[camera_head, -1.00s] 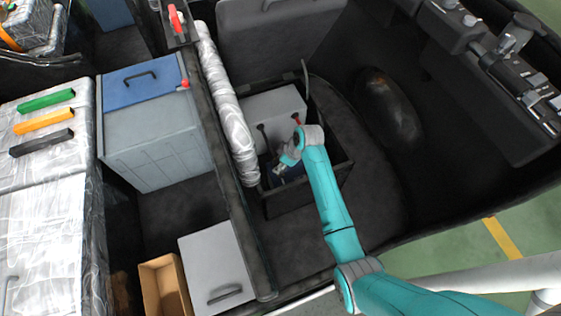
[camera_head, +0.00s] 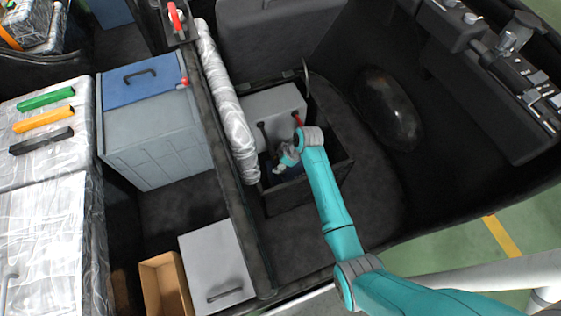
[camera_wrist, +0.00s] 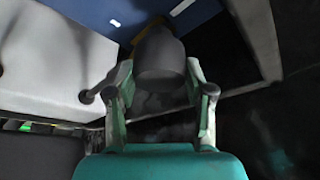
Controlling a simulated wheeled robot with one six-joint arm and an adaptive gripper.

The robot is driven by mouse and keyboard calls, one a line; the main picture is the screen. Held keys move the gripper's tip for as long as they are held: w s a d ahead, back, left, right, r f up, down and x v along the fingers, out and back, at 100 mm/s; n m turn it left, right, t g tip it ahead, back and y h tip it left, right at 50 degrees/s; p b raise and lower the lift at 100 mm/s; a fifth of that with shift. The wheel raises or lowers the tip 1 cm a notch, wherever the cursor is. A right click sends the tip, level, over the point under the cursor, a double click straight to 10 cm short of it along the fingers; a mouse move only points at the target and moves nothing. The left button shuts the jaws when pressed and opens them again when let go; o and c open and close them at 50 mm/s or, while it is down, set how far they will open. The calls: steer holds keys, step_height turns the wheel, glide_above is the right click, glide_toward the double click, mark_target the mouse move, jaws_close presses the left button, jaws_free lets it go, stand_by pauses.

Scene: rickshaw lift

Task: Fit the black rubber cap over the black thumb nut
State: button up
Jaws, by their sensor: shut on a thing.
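My gripper (camera_wrist: 158,100) is shut on a dark, rounded cup-shaped piece, which looks like the black rubber cap (camera_wrist: 160,55), in the wrist view. The cap sits between the two fingers. In the head view my gripper (camera_head: 281,168) is down inside the open black box, in front of the light grey battery-like block (camera_head: 272,112). I cannot make out the black thumb nut; it may be hidden by the cap or my gripper.
The black box (camera_head: 340,172) has raised walls close around my gripper. A red lead (camera_head: 298,119) and a black lead (camera_head: 262,130) run on the grey block. A silver wrapped tube (camera_head: 228,95) lies along the left side. A blue surface (camera_wrist: 190,30) lies beyond the cap.

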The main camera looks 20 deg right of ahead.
steer(key=shift+f, duration=1.1)
steer(key=o, duration=1)
steer(key=shift+r, duration=0.1)
steer(key=v, duration=1.1)
steer(key=shift+s+d+r, duration=0.1)
steer(key=shift+s+r, duration=0.05)
steer(key=shift+r, duration=0.2)
